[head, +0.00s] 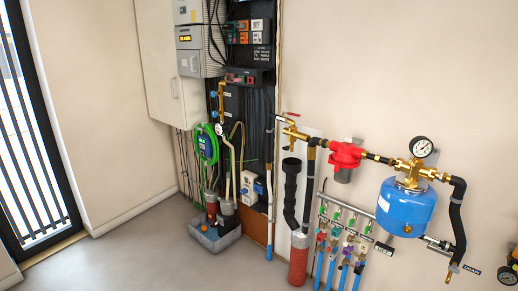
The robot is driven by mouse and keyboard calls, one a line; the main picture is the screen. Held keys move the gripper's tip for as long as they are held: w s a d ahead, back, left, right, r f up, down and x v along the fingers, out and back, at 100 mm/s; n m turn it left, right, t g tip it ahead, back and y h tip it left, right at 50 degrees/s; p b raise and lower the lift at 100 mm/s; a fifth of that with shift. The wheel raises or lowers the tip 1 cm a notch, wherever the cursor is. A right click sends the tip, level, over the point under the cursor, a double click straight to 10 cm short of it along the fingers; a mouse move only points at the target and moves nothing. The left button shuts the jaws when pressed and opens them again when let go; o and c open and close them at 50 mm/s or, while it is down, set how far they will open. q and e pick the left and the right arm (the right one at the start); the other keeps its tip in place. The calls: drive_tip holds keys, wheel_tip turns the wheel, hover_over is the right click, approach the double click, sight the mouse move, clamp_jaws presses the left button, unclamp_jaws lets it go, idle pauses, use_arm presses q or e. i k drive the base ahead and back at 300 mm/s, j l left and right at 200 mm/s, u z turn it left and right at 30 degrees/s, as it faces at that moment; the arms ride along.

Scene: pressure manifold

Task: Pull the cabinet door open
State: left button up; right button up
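A tall cream cabinet door (160,62) is on the left part of the equipment wall, beside the corner. A small pale handle (175,88) sits near its right edge, low on the panel. The top of the door is cut off by the frame. I cannot tell whether the door is fully closed or slightly ajar. Neither of my grippers is in view.
Grey control boxes (198,52), cables and pipes fill the wall right of the door. A grey bin (215,238) stands on the floor below. A blue tank (405,207) and red valve (345,155) are at right. Floor in front at left is clear.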

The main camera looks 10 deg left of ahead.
sight(163, 85)
drive_tip(key=i+j+z, duration=0.1)
drive_tip(key=i+j, duration=0.25)
drive_tip(key=j, duration=0.25)
drive_tip(key=i+j+z, duration=0.25)
drive_tip(key=j, duration=0.4)
drive_tip(key=i+j+z, duration=0.1)
drive_tip(key=i+j, duration=0.25)
drive_tip(key=j, duration=0.35)
drive_tip(key=i+j+z, duration=0.15)
drive_tip(key=j, duration=0.2)
